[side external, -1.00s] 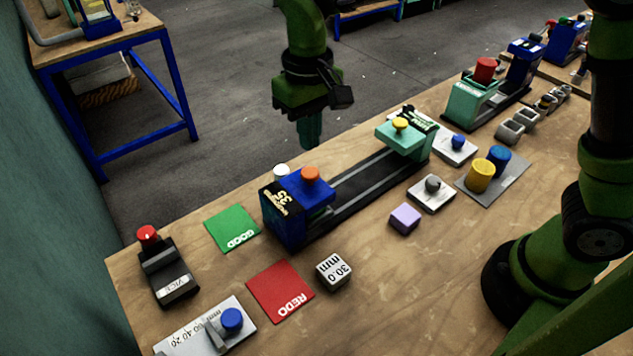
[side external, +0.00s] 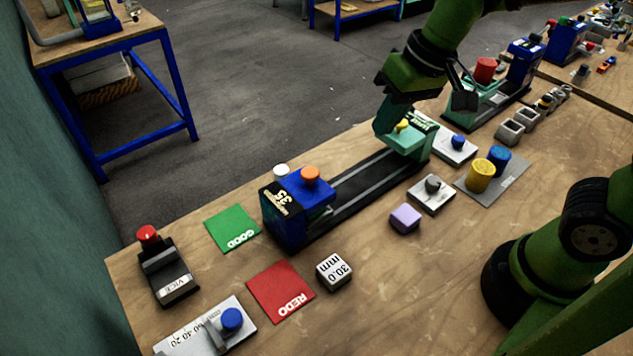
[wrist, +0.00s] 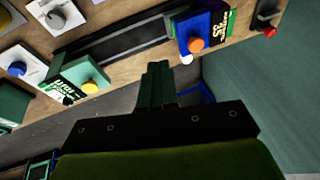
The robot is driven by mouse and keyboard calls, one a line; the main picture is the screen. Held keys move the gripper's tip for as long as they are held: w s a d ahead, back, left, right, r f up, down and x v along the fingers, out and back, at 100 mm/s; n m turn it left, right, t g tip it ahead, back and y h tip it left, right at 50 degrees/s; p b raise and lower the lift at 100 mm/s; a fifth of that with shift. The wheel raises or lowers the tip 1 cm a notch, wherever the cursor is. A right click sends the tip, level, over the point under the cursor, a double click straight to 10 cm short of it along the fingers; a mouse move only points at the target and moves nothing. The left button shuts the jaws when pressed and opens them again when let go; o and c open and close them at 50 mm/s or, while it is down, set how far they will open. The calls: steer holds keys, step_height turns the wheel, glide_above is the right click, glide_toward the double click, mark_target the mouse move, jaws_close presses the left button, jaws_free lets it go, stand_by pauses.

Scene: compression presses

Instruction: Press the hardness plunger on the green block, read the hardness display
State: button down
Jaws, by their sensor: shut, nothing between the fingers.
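The mint-green block (side external: 408,143) stands at the far end of a dark rail, with a yellow plunger (side external: 403,125) on top. In the wrist view, the green block (wrist: 75,78) and yellow plunger (wrist: 90,88) lie left of my fingers. My gripper (side external: 383,130) is shut and empty, close to the left of the plunger in the side view; I cannot tell whether it touches the block. A black display with pale characters (side external: 280,199) is on the blue block (side external: 290,228) at the rail's near end; it seems to show 35. The text on the green block is unreadable.
An orange button (side external: 310,175) and a white button (side external: 281,171) stand at the blue block. A grey-knob plate (side external: 431,199), a purple cube (side external: 405,218) and a blue-button plate (side external: 457,144) are nearby. A red-topped press (side external: 484,72) stands beyond.

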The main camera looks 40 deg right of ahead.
steer(key=s+d+r+m+t, duration=0.2)
steer(key=s+d+t, duration=0.2)
steer(key=s+d, duration=0.2)
steer(key=shift+s+d+r+m, duration=0.3)
steer(key=shift+d+m, duration=0.1)
steer(key=shift+d, duration=0.15)
